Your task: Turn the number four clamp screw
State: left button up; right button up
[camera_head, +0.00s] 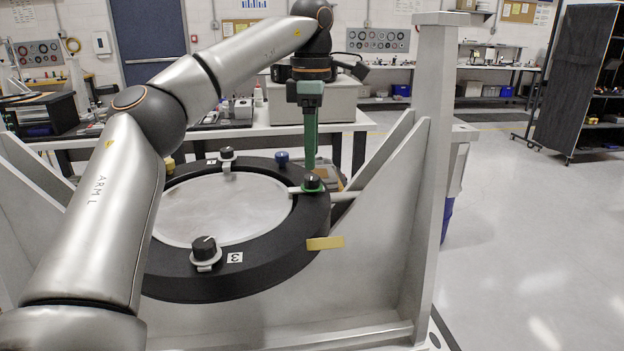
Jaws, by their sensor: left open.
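The round mirror (222,207) lies flat in a thick black ring (225,286) on the grey fixture. A black clamp screw knob (312,182) is on the right side of the ring, with green around its base. Another black knob (204,247) stands at the front by a label reading 3, and one more (227,153) is at the back. No number 4 is readable. My left gripper (310,164) points down with green fingers, open, just behind the right knob. Whether the fingertips touch that knob is unclear. My right gripper is out of view.
A blue knob (282,157) stands at the ring's back edge, close left of the fingers. A yellow tag (325,243) sticks to the ring's front right. A tall grey upright (428,150) rises on the right. A workbench (340,127) stands behind.

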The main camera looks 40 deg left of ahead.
aim_at(312, 176)
pick_arm(q)
jog(key=shift+f, duration=2.25)
grip_shut()
